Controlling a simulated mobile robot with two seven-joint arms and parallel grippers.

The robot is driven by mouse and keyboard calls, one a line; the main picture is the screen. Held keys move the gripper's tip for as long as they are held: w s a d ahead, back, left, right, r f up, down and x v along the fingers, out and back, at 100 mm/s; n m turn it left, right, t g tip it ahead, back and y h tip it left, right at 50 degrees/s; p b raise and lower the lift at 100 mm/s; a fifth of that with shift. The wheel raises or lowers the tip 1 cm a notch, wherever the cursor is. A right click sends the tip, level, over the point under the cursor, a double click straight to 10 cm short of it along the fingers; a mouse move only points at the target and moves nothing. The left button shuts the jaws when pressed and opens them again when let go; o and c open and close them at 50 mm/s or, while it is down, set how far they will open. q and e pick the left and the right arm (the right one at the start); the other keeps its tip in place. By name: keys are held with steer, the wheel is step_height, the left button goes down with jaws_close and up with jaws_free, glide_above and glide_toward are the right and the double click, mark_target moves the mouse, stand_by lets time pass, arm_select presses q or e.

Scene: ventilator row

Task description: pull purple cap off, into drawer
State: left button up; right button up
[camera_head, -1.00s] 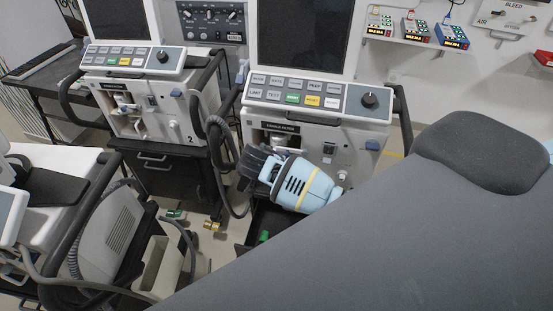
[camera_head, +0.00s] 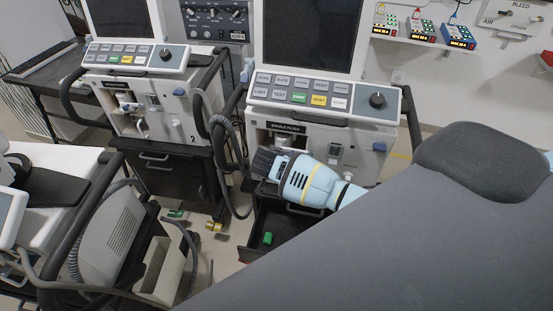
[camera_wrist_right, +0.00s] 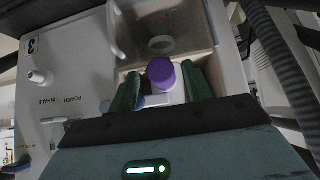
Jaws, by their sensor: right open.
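The purple cap (camera_wrist_right: 161,73) shows in the right wrist view, seated in a pale recess at the front of a machine. My right gripper (camera_wrist_right: 160,84) is open, with one dark green finger on each side of the cap. A small gap shows at the cap's sides; I cannot tell contact lower down. In the head view my light blue right gripper (camera_head: 265,165) is at the front of the right ventilator (camera_head: 315,145) and hides the cap. An open black drawer (camera_head: 290,238) is below it. My left gripper is not in view.
A small green item (camera_head: 267,238) lies in the drawer. A second ventilator (camera_head: 150,110) stands to the left, with a hose (camera_head: 222,150) between the two. Green and yellow items (camera_head: 214,226) are on the floor. A large grey form blocks the lower right.

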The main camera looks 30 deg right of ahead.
steer(key=shift+w+d+f, duration=0.15)
stand_by(0.3)
stand_by(0.4)
jaws_close()
